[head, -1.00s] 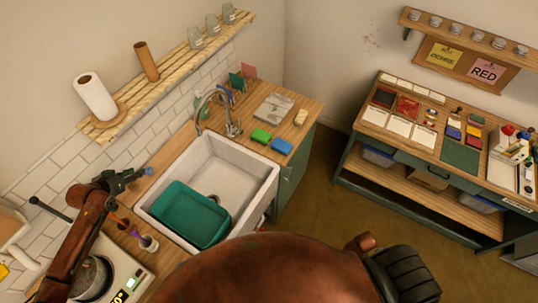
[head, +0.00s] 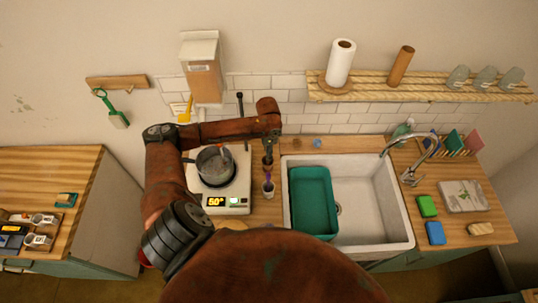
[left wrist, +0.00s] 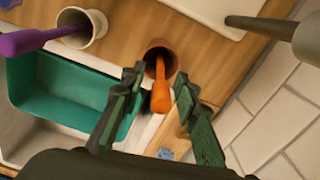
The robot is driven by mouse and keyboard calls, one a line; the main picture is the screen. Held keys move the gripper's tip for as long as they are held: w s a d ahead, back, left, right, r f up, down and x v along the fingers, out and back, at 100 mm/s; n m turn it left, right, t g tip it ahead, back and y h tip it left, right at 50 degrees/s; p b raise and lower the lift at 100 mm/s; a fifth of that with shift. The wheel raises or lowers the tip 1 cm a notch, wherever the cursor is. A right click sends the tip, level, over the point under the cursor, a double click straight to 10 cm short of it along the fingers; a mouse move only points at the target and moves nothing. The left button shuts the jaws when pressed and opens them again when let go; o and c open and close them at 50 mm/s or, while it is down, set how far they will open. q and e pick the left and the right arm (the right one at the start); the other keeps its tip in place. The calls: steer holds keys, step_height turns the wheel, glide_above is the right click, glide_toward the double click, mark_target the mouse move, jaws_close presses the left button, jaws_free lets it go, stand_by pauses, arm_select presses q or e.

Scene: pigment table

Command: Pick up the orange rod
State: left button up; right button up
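The orange rod (left wrist: 160,92) stands in an orange-brown cup (left wrist: 158,60) in the left wrist view, its free end towards the camera. My left gripper (left wrist: 157,77) is open, one finger on each side of the rod, with a gap on both sides. In the head view my left gripper (head: 269,146) is above the counter between the hot plate and the sink, and I cannot make out the orange rod there. A purple rod (left wrist: 22,42) stands in a white cup (left wrist: 84,28) beside it. My right gripper is not in view.
A hot plate (head: 233,203) reading 50 carries a pot (head: 215,168) left of the cups. The sink (head: 365,190) with a green tub (head: 311,195) is to the right. The tiled wall (head: 330,118) is close behind.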

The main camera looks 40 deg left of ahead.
arm_select(q)
steer(key=shift+f+p, duration=0.3)
steer(key=shift+f, duration=1.45)
steer(key=shift+c, duration=0.7)
jaws_close()
